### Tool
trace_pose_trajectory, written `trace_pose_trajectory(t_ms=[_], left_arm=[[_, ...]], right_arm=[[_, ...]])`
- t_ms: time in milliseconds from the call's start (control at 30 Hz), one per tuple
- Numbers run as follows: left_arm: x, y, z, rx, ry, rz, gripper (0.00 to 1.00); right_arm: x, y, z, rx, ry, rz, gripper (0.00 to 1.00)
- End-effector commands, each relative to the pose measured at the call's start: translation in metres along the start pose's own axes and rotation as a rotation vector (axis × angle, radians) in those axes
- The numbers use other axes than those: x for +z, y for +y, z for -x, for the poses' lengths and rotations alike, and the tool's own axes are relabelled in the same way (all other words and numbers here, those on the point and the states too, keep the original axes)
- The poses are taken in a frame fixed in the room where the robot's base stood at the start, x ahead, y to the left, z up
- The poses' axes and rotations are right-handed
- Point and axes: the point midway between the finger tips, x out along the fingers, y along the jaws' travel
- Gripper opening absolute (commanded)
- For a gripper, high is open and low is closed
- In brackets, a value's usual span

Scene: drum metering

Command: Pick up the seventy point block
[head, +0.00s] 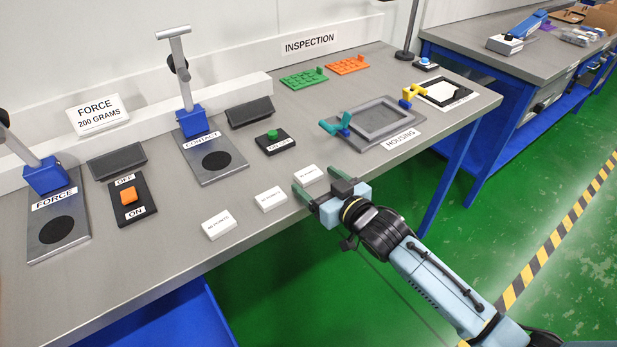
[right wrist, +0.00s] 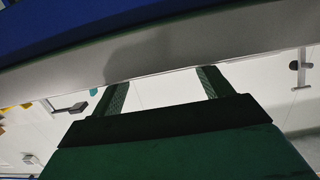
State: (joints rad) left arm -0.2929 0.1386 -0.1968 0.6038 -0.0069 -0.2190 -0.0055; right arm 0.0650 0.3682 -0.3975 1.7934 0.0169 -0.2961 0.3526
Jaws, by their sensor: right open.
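Three small white blocks with printed labels lie in a slanted row near the front of the grey bench in the head view: a left block (head: 219,225), a middle block (head: 271,199) and a right block (head: 308,174). Their print is too small to tell surely which is the seventy point block. My right gripper (head: 315,181) is open, at the bench's front edge, close beside the right block, its fingers pointing toward the bench. In the right wrist view its two fingers (right wrist: 162,80) are spread with nothing seen between them. My left gripper is not in view.
Behind the blocks stand the force station (head: 58,228), the contact station (head: 213,159), an orange switch (head: 129,196) and a green button (head: 272,135). The housing fixture (head: 380,120) is to the right. Bare bench (head: 165,255) surrounds the blocks.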

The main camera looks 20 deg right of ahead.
Motion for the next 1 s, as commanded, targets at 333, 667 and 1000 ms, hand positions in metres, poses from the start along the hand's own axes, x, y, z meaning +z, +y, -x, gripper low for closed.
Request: trace_pose_trajectory(t_ms=[333,667,1000], left_arm=[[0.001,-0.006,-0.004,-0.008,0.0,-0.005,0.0],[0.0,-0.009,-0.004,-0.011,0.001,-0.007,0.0],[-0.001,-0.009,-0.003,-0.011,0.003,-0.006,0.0]], right_arm=[[0.0,0.0,-0.018,0.0,-0.001,0.001,0.78],[0.0,0.0,-0.018,0.0,-0.001,0.001,0.44],[-0.002,0.0,-0.017,0.0,0.0,0.001,0.3]])
